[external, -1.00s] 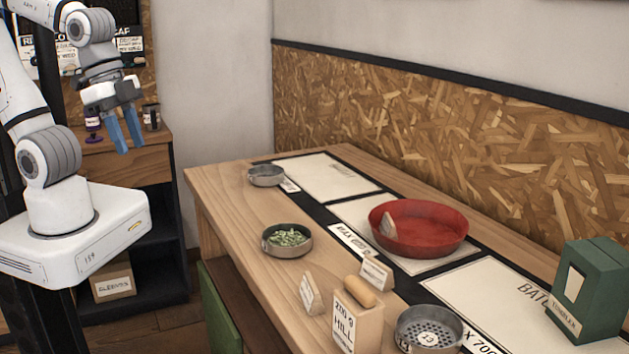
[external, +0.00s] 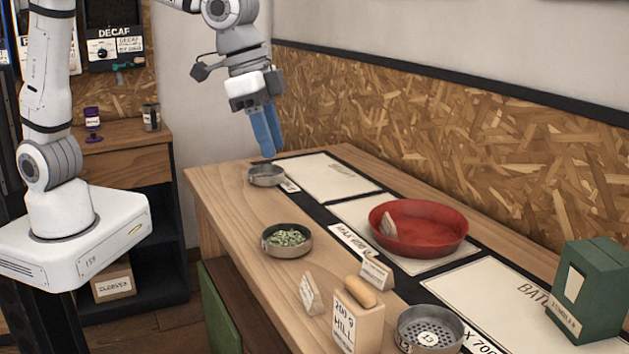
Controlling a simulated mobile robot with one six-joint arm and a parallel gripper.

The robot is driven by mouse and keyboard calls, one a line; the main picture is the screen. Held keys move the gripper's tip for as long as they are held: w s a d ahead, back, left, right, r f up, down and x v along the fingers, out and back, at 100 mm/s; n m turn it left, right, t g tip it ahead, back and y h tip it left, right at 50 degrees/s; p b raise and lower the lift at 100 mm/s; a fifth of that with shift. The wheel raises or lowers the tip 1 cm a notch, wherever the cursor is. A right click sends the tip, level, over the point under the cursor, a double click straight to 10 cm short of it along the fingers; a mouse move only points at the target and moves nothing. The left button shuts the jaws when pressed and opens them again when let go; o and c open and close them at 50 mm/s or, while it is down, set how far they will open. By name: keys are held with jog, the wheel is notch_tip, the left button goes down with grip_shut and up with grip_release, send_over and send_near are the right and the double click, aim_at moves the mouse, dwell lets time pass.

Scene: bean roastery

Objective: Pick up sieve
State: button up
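A round grey metal sieve (external: 430,330) with a perforated bottom and a small number label stands at the near right of the wooden table. Two other round metal pans stand on the table: an apparently empty one (external: 267,176) at the far left end and one holding green beans (external: 287,240) nearer. My gripper (external: 268,154) points down above the far left end of the table, just over the empty pan and far from the perforated sieve. Its blue fingers overlap in this view, so their gap is hidden. I see nothing held in them.
A red bowl (external: 440,238) with a pale scoop-like piece sits on a white mat in the middle. A green box (external: 590,290) stands at the right. The table's left front is clear.

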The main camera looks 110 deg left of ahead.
jog(key=w+f, duration=0.8)
jog(key=w, duration=0.7)
jog(key=n, duration=0.1)
send_near(426, 306)
jog(key=f, duration=0.1)
jog(key=shift+p+x, duration=0.95)
jog(key=shift+x, duration=3.15)
jog(key=shift+w, duration=0.1)
grip_shut()
